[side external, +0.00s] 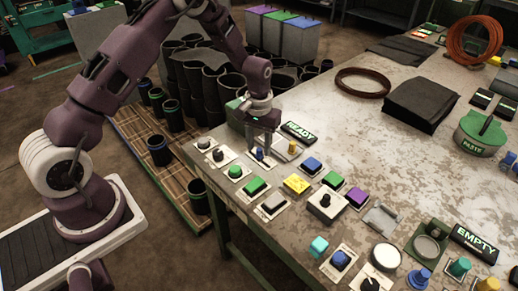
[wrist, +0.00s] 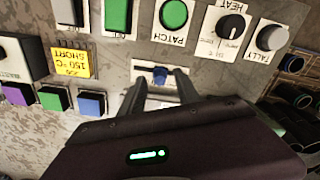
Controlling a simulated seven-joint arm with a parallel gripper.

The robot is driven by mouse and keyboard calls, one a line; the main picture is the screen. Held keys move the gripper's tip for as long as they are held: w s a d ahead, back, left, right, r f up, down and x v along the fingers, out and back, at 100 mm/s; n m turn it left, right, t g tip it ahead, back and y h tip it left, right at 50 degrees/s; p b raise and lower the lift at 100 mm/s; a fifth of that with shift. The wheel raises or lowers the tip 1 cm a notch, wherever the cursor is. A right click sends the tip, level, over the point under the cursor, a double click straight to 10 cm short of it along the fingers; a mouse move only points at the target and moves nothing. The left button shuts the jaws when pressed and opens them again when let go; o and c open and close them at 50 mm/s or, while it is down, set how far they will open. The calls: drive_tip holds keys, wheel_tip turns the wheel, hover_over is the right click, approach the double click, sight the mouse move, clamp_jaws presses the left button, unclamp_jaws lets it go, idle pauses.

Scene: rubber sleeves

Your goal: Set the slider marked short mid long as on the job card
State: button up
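The slider is a white plate (wrist: 143,68) with a blue knob (wrist: 160,75). Its short, mid and long marks cannot be read here, so I cannot tell its setting. In the side view the blue knob (side external: 260,154) shows between my fingertips. My gripper (side external: 262,148) points down over the slider, and in the wrist view its fingers (wrist: 160,82) stand apart on either side of the knob, with gaps visible. The yellow job card (wrist: 72,62) lies left of the slider, upside down in the wrist view, and reads 250 °C SHORT. It also shows in the side view (side external: 296,184).
Beside the slider are the green PATCH button (wrist: 173,14), HEAT dial (wrist: 230,27) and grey TALLY button (wrist: 270,37). A READY sign (side external: 299,132) stands close behind my gripper.

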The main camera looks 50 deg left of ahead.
drive_tip(key=shift+f, duration=0.95)
drive_tip(key=shift+c, duration=0.5)
clamp_jaws()
